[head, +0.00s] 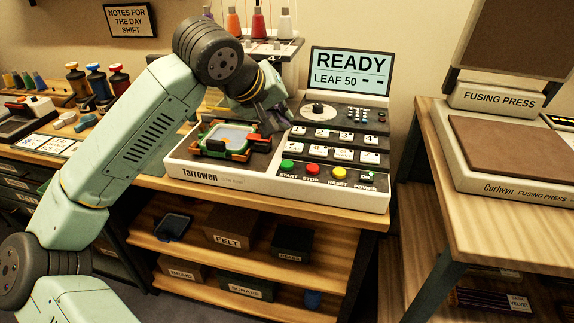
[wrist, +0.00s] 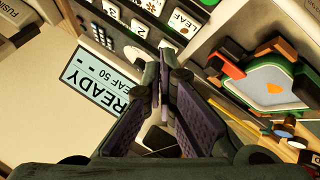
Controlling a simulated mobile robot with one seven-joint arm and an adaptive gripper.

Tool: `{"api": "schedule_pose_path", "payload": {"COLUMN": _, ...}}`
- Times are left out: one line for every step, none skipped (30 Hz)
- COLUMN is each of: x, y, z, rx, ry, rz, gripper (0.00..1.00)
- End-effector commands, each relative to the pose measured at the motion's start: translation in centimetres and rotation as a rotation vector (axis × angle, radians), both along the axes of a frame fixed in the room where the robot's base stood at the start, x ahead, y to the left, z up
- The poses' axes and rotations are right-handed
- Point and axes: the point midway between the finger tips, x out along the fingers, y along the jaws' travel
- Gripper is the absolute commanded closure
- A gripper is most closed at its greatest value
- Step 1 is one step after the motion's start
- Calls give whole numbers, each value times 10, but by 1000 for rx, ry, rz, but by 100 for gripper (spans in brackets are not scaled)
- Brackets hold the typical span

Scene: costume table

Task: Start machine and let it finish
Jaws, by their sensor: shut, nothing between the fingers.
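The Tarrowen machine (head: 240,180) stands on a wooden table. Its screen (head: 348,72) reads "READY" and "LEAF 50" with dashes; it also shows upside down in the wrist view (wrist: 100,90). On the front panel are a green START button (head: 288,164), a red STOP button (head: 313,168), a yellow RESET button (head: 339,173) and a POWER switch (head: 366,177). A green hoop (head: 236,154) with red and black clamps lies on the left bed. My gripper (head: 276,124) is shut and empty, above the machine between hoop and keys. Its fingertips show together in the wrist view (wrist: 165,62).
Thread cones (head: 258,22) stand on a rack behind the machine. A fusing press (head: 510,160) stands on the table at right. Spools (head: 97,82) and small items lie at left. Boxes (head: 228,228) fill the shelves below. The space before the front panel is clear.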

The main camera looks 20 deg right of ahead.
Motion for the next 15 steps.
{"api": "schedule_pose_path", "payload": {"x": 0, "y": 0, "z": -10, "rx": -1, "ry": 1, "rz": 0, "gripper": 100}}
{"api": "schedule_pose_path", "payload": {"x": 0, "y": 0, "z": -13, "rx": -1, "ry": 2, "rz": -1, "gripper": 100}}
{"api": "schedule_pose_path", "payload": {"x": 0, "y": 0, "z": -19, "rx": -1, "ry": 2, "rz": -1, "gripper": 100}}
{"api": "schedule_pose_path", "payload": {"x": -1, "y": 0, "z": -23, "rx": -1, "ry": 2, "rz": -1, "gripper": 100}}
{"api": "schedule_pose_path", "payload": {"x": -1, "y": 0, "z": -27, "rx": -1, "ry": 2, "rz": -1, "gripper": 100}}
{"api": "schedule_pose_path", "payload": {"x": -1, "y": 0, "z": -33, "rx": -1, "ry": 2, "rz": -1, "gripper": 100}}
{"api": "schedule_pose_path", "payload": {"x": -1, "y": 0, "z": -38, "rx": -1, "ry": 2, "rz": -1, "gripper": 100}}
{"api": "schedule_pose_path", "payload": {"x": -1, "y": 0, "z": -42, "rx": -1, "ry": 2, "rz": -1, "gripper": 100}}
{"api": "schedule_pose_path", "payload": {"x": -1, "y": 0, "z": -48, "rx": -1, "ry": 2, "rz": -1, "gripper": 100}}
{"api": "schedule_pose_path", "payload": {"x": -1, "y": 0, "z": -52, "rx": -1, "ry": 2, "rz": -1, "gripper": 100}}
{"api": "schedule_pose_path", "payload": {"x": -1, "y": 0, "z": -58, "rx": -1, "ry": 2, "rz": -1, "gripper": 100}}
{"api": "schedule_pose_path", "payload": {"x": 0, "y": 0, "z": -64, "rx": 0, "ry": 1, "rz": -1, "gripper": 100}}
{"api": "schedule_pose_path", "payload": {"x": 0, "y": 0, "z": -67, "rx": 1, "ry": 1, "rz": 0, "gripper": 100}}
{"api": "schedule_pose_path", "payload": {"x": 0, "y": 0, "z": -70, "rx": 1, "ry": 1, "rz": 0, "gripper": 100}}
{"api": "schedule_pose_path", "payload": {"x": 0, "y": 0, "z": -72, "rx": 1, "ry": 1, "rz": 0, "gripper": 100}}
